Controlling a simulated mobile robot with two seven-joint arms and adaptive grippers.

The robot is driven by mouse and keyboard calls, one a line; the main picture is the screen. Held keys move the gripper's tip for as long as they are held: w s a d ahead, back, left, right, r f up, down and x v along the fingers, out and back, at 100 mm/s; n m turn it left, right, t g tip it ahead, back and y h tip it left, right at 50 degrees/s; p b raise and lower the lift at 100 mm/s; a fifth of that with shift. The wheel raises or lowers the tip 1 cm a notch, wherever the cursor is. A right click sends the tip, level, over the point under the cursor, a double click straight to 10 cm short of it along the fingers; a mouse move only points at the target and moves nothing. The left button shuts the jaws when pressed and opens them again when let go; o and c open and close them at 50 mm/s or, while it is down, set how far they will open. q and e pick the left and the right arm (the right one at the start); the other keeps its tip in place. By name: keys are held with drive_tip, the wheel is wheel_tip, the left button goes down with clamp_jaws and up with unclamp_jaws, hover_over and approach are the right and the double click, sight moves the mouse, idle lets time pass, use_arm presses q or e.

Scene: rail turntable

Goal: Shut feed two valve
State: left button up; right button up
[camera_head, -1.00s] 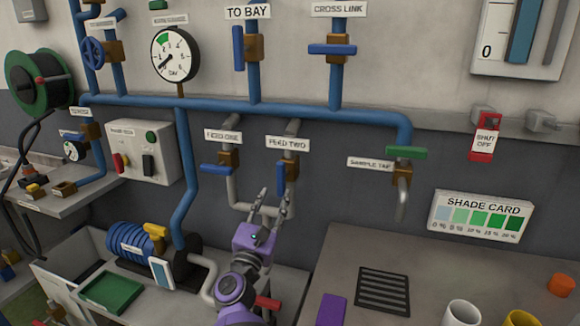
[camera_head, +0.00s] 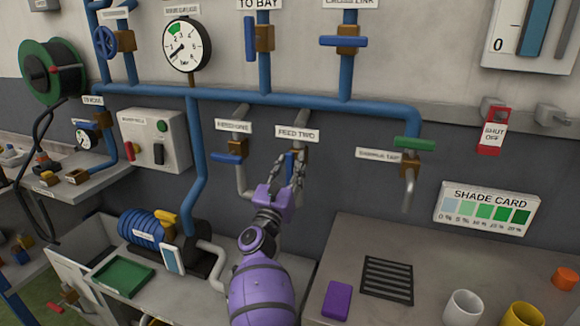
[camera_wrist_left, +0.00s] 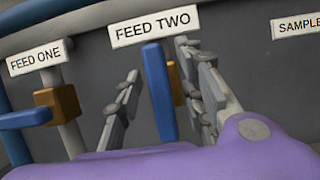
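The FEED TWO valve has a blue handle (camera_head: 289,162) that hangs upright, in line with its pipe, below the FEED TWO label (camera_head: 297,134). Its orange body (camera_head: 303,149) is partly hidden by my fingers. My purple left gripper (camera_head: 288,168) reaches up to it with its grey fingers apart. In the left wrist view the blue handle (camera_wrist_left: 160,92) stands between the two open fingers of the gripper (camera_wrist_left: 160,75), with a gap on the left side. I cannot tell whether the right finger touches it. My right gripper is not in view.
The FEED ONE valve's blue handle (camera_head: 228,158) lies crosswise close on the left. The sample tap (camera_head: 409,172) with a green handle is to the right. A shelf with a purple block (camera_head: 337,300) and mugs (camera_head: 462,308) is below right.

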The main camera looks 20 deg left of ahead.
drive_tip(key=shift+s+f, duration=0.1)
use_arm(q)
clamp_jaws()
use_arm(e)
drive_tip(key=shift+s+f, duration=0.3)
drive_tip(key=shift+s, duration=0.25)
